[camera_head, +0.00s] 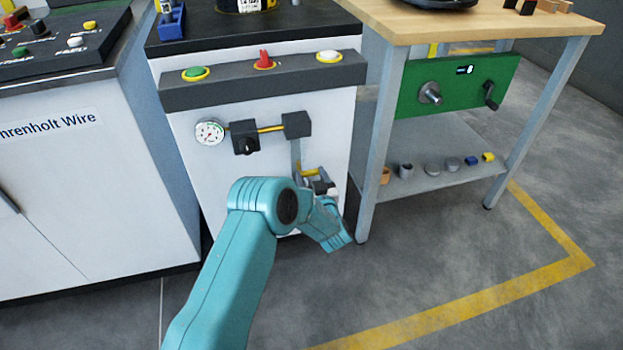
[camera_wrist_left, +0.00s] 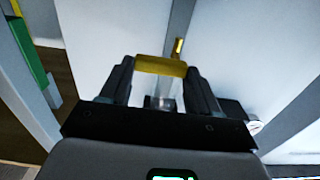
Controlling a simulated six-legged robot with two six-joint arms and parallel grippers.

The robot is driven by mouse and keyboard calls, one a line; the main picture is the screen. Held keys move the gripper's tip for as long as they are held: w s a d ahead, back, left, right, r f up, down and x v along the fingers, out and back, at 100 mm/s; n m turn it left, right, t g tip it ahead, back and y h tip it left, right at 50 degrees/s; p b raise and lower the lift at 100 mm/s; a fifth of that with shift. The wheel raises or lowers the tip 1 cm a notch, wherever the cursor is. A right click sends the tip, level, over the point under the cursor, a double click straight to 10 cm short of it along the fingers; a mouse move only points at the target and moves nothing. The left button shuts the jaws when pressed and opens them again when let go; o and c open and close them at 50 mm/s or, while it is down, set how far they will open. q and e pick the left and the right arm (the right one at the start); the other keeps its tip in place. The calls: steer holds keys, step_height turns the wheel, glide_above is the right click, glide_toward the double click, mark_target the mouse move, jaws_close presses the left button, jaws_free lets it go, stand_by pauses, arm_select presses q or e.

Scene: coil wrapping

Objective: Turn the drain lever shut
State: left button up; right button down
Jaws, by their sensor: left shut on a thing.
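The drain lever has a yellow handle (camera_head: 309,172), low on the white front of the machine below a dark box at the end of a yellow line. My left gripper (camera_head: 320,184) reaches it from the front and partly hides it. In the left wrist view the yellow handle (camera_wrist_left: 160,65) spans between the two dark fingertips of my left gripper (camera_wrist_left: 160,69), which is shut on it. The lever's pivot is mostly hidden in the head view. My right gripper is not in view.
A pressure gauge (camera_head: 209,132) and a black knob (camera_head: 245,138) sit up and left of the lever. A control strip (camera_head: 225,83) with green, red and white buttons runs above. A wooden-topped bench (camera_head: 450,22) with grey legs stands close on the right. The floor in front is clear.

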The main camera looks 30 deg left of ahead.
arm_select(q)
steer(key=o, duration=1.1)
steer(key=shift+c, duration=0.2)
steer(key=p+v, duration=0.5)
steer(key=v, duration=1.1)
steer(key=shift+s, duration=0.2)
steer(key=shift+d, duration=0.15)
